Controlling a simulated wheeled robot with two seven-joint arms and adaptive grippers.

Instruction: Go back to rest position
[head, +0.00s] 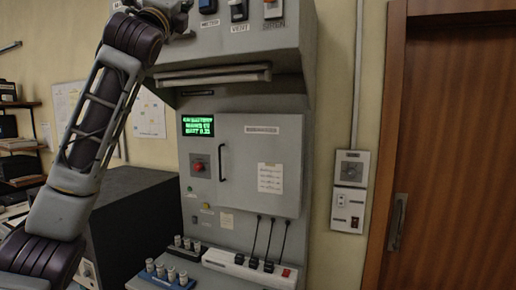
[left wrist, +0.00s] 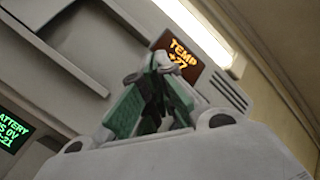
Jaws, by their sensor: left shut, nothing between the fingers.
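My left arm (head: 95,120) comes in from the left in the head view and reaches up in front of the console's upper left. Its far end meets the top edge there, and I cannot make out the fingers. In the left wrist view my left gripper (left wrist: 160,64) is shut with nothing held, its green-padded fingers close together. It points up toward an orange TEMP display (left wrist: 185,55), which its tips partly overlap; I cannot tell the distance. My right gripper is in neither view.
The grey console (head: 245,180) has a handled cabinet door, a green screen (head: 198,125), a red button (head: 198,166) and a white power strip (head: 250,266). A dark box (head: 130,215) stands left, a wooden door (head: 445,160) right. Switch boxes (head: 240,10) line the upper panel.

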